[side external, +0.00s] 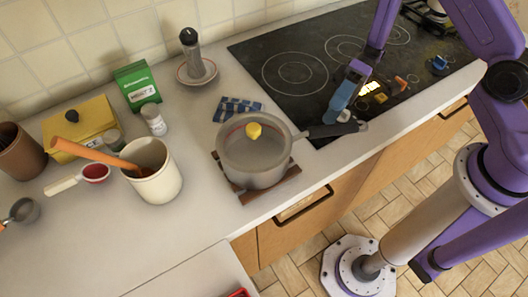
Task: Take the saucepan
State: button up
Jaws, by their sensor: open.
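The saucepan (252,172) is grey and stands on a dark wooden trivet (291,172) near the counter's front edge. My gripper (346,116), with blue fingers, is open at the outer end of the handle. It points down over the front left edge of the cooktop. Whether the fingers straddle the handle or only hang above it, I cannot tell.
A black cooktop (293,69) lies behind and right of my gripper. A blue checked cloth (237,109) lies behind the pan. A cream crock (155,177) holding an orange-handled utensil stands left. A green box (138,86) and grinder (192,52) stand farther back. The front left counter is clear.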

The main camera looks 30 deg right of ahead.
aim_at(321, 131)
jog(key=shift+x, duration=3.7)
jog(key=shift+d+r, duration=0.1)
grip_shut()
